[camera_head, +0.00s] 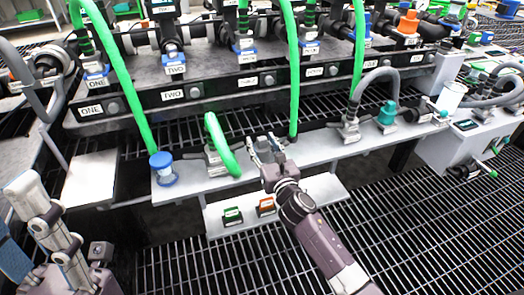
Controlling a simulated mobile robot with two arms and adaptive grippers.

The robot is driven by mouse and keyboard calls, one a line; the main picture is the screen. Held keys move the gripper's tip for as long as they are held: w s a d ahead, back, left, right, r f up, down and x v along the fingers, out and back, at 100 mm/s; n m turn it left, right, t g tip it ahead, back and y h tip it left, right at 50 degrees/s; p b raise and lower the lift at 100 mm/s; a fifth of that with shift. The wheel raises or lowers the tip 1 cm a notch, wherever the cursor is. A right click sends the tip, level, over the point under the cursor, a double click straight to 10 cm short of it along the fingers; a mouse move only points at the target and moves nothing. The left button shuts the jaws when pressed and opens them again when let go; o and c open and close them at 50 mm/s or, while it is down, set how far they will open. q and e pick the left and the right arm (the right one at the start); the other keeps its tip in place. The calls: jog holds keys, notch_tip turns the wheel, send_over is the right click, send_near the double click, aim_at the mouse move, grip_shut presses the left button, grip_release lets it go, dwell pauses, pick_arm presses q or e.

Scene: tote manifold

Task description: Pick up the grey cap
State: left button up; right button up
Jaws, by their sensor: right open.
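The grey cap (263,144) stands on the light metal shelf (325,150), just right of a looped green hose. My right gripper (263,152) reaches in from the lower right. Its jaws are open, with one finger to each side of the cap in the picture. I cannot tell whether the fingers touch it, and the gripper hides the cap's lower part. My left gripper (62,240) is at the lower left, far from the cap, and its jaw state is unclear.
A blue cap (163,169) and a teal cap (387,114) stand on the same shelf. Green hoses (293,70) hang down close behind the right gripper. A lower plate (220,222) holds small green and orange blocks. Dark grating lies in front.

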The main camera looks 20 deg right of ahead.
grip_shut()
dwell(0.3)
jog(key=shift+r, duration=0.15)
